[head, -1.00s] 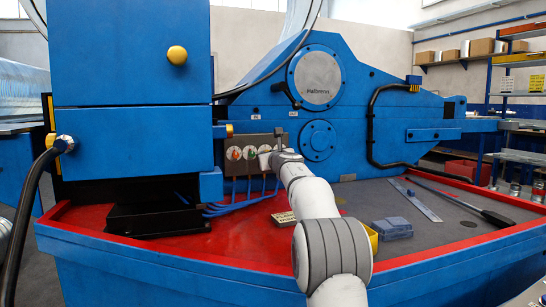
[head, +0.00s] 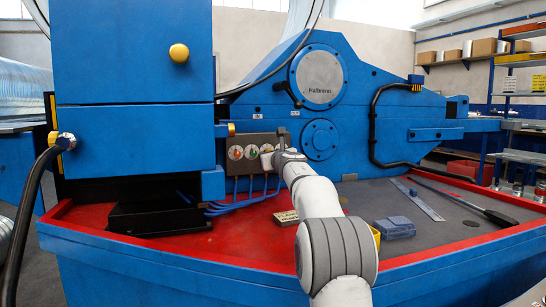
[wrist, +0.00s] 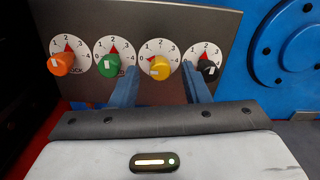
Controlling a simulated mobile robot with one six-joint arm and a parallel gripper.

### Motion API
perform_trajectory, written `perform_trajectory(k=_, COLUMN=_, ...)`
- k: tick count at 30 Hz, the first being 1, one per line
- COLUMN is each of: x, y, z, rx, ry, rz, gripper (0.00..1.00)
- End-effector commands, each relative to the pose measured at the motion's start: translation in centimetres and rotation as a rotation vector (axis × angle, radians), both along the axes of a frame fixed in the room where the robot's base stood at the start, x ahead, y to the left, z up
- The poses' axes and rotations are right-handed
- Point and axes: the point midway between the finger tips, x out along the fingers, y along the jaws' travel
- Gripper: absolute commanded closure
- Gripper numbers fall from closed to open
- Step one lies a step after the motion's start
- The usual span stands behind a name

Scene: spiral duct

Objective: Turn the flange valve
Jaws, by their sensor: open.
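A grey panel (wrist: 135,25) in the wrist view carries an orange knob (wrist: 62,64), a green knob (wrist: 109,65), a yellow knob (wrist: 160,68) and a black knob (wrist: 208,71). Each sits on a white numbered dial with a red wedge. The yellow knob's white mark points to the lower left. My gripper (wrist: 159,78) is open, its blue fingers on either side of the yellow knob, apparently not gripping it. Name labels below the dials are mostly hidden; I cannot read which knob is the flange valve. The panel also shows in the head view (head: 251,139).
Blue hoses (head: 240,203) run below the panel. A blue block (head: 394,228), a ruler (head: 417,198) and a dark-handled tool (head: 480,208) lie to the right. The blue machine surrounds the panel.

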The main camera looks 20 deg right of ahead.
Motion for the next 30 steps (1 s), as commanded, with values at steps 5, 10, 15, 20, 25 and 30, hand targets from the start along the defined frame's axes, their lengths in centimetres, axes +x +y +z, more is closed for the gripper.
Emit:
perform_trajectory(k=5, x=-2.6, y=0.1, z=-0.2, rx=0.0, ry=-0.001, rz=0.0, gripper=0.58)
perform_trajectory(k=10, x=-5.1, y=0.2, z=-0.1, rx=0.001, ry=0.0, rz=0.0, gripper=0.58)
perform_trajectory(k=15, x=-6.6, y=0.3, z=-0.1, rx=0.001, ry=0.001, rz=0.0, gripper=0.58)
perform_trajectory(k=20, x=-7.1, y=0.3, z=-0.1, rx=0.0, ry=0.001, rz=0.0, gripper=0.58)
perform_trajectory(k=25, x=-7.1, y=0.3, z=-0.1, rx=0.0, ry=0.001, rz=0.0, gripper=0.58)
perform_trajectory(k=30, x=-7.1, y=0.3, z=-0.1, rx=0.0, ry=0.001, rz=0.0, gripper=0.58)
